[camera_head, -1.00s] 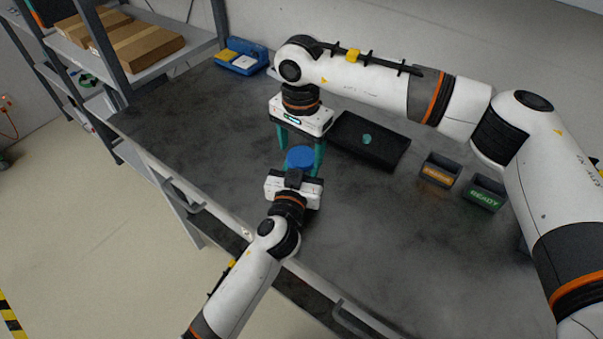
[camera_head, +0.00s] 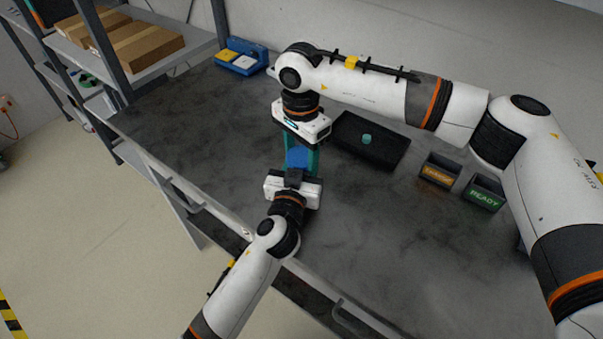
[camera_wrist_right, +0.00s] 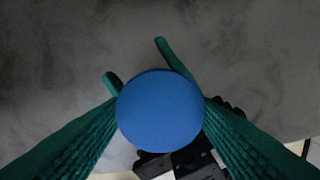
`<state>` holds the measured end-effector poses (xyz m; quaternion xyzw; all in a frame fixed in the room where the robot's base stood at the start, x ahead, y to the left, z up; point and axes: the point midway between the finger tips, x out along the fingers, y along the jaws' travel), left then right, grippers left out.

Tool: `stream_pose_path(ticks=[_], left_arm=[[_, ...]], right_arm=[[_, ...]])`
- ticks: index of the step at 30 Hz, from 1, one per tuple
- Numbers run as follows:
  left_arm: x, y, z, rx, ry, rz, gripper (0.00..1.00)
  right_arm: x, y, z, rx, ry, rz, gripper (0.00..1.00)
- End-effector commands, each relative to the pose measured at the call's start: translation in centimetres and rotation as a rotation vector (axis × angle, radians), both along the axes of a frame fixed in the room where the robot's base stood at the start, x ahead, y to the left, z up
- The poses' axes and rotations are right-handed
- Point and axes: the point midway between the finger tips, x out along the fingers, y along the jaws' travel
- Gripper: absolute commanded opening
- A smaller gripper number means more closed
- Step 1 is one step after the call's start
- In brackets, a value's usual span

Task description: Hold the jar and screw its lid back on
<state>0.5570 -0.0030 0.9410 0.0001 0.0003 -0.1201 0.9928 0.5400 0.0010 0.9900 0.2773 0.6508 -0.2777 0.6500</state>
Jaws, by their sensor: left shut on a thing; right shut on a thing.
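The round blue lid (camera_head: 297,158) sits between my two grippers over the front part of the table. It also shows from above in the right wrist view (camera_wrist_right: 160,110), covering whatever is beneath it. My right gripper (camera_head: 301,160) points down from above, its teal fingers shut on the lid from both sides. My left gripper (camera_head: 296,170) reaches in from the front below the lid, shut on the jar; its fingertips stick out past the lid in the right wrist view. The jar is hidden by the lid and grippers, so I cannot tell how the lid sits on it.
A black tray (camera_head: 350,150) with a small teal disc (camera_head: 367,139) lies right of the grippers. Two small dark bins, one orange-labelled (camera_head: 437,173) and one marked READY (camera_head: 482,195), stand farther right. A blue holder (camera_head: 241,58) is at the back left. The left tabletop is clear.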

Motion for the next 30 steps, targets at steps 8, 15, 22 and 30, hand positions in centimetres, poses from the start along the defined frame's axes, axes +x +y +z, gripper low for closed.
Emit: stream_pose_path(ticks=[8,15,22,30], left_arm=[[-0.14,-0.27,0.01,0.000,-0.001,-0.007,0.00],[-0.18,-0.34,0.02,0.000,-0.001,-0.008,0.00],[-0.15,-0.29,0.02,-0.001,-0.001,-0.007,0.00],[-0.01,-0.03,0.01,0.000,0.000,0.000,0.00]], right_arm=[[0.15,0.10,0.08,0.004,-0.005,-0.383,0.26],[0.19,0.11,0.10,0.006,-0.007,-0.415,0.26],[0.18,0.10,0.09,0.005,-0.006,-0.413,0.75],[-0.02,0.06,0.00,0.000,0.001,-0.410,0.75]])
